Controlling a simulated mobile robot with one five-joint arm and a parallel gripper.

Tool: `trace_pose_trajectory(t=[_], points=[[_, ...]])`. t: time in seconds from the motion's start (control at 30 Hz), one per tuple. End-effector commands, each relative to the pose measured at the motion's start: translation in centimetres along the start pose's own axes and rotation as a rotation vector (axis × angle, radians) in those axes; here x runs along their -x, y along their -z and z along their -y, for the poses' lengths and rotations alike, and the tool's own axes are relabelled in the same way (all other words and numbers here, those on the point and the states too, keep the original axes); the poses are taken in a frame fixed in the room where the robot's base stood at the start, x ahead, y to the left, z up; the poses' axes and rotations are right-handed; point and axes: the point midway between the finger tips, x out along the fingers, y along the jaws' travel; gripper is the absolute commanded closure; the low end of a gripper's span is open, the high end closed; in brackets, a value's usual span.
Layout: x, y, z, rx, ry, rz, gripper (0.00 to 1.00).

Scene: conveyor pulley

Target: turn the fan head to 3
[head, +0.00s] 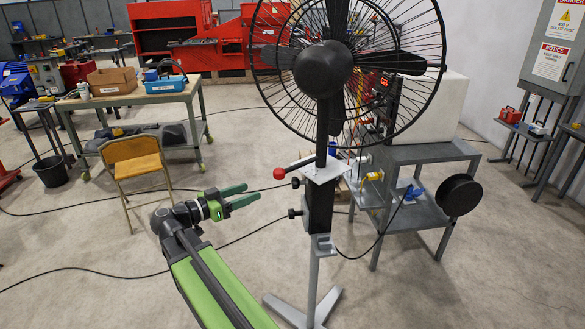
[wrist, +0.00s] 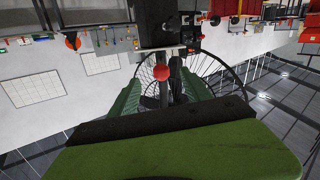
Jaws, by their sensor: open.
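The black pedestal fan stands on a grey splayed base, with its round wire cage and fan head (head: 322,70) at the top of the head view. A lever with a red ball knob (head: 279,173) sticks out to the left from below the head, over a pale plate (head: 324,169). No numbers on the plate are readable. My gripper (head: 252,192), with green fingers, is open and empty, to the left of the post and a little below the knob in the picture. In the wrist view the knob (wrist: 161,73) shows between the finger ends, apart from them; the cage (wrist: 218,70) is behind.
Two dark side knobs (head: 294,214) stick out from the fan post. A grey metal cart (head: 430,152) stands right behind the fan. A yellow chair (head: 135,160) and a workbench (head: 150,97) are at left. Cables lie on the floor; the front floor is otherwise clear.

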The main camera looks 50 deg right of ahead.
Motion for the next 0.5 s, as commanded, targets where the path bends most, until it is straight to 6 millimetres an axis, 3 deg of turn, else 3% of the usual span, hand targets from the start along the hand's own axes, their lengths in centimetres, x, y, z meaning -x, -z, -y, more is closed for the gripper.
trace_pose_trajectory(t=[0.1,0.27,0.37,0.5], points=[[-0.3,1.6,-0.1,-0.064,-0.013,-0.064,0.43],[-0.8,1.7,-0.2,-0.069,-0.014,-0.068,0.43],[-2.3,1.8,-0.3,-0.068,-0.016,-0.067,0.43],[-5.6,2.0,-0.3,-0.067,-0.017,-0.066,0.43]])
